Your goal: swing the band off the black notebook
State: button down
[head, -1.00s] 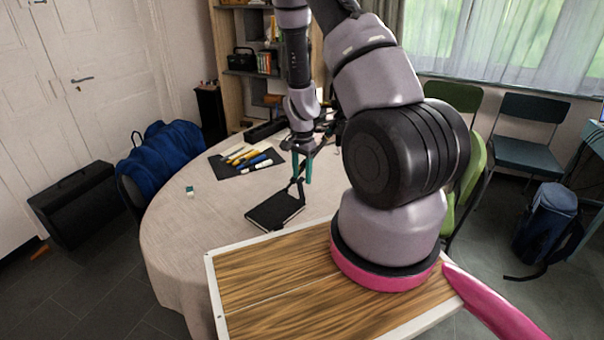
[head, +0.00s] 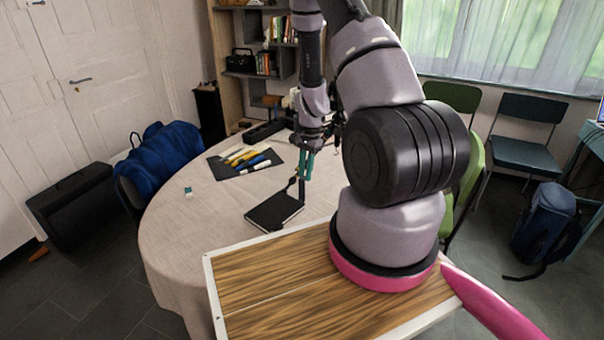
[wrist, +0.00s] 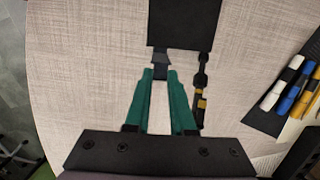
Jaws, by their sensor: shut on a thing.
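The black notebook (head: 275,210) lies flat and closed on the round table. Its edge also shows at the top of the wrist view (wrist: 185,22). A dark band (head: 301,190) stands up from the notebook's far right edge to my gripper (head: 304,176). In the wrist view, my gripper (wrist: 161,74) has its teal fingers closed on the dark band (wrist: 160,62), just off the notebook's edge. The band's far end is partly hidden by the fingers and notebook.
Several pens and markers (head: 245,158) lie on a dark mat to the left of my gripper in the head view. A slim black item with a yellow part (wrist: 201,95) is beside the right finger. The tablecloth (head: 185,230) left of the notebook is mostly clear.

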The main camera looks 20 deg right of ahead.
jog(key=shift+w+d+f, duration=0.45)
jog(key=shift+d+f, duration=0.15)
jog(key=shift+d, duration=0.3)
jog(key=shift+w+d+f, duration=0.4)
jog(key=shift+d+f, duration=0.15)
jog(key=shift+d, duration=0.4)
jog(key=shift+w+d+f, duration=0.45)
jog(key=shift+d+f, duration=0.15)
jog(key=shift+d, duration=0.3)
jog(key=c, duration=0.8)
grip_release()
jog(key=shift+o, duration=0.2)
notch_tip(320, 180, up, 11)
jog(key=d, duration=0.1)
jog(key=shift+w+d+f, duration=0.15)
jog(key=shift+w+f, duration=0.05)
jog(key=shift+w, duration=0.15)
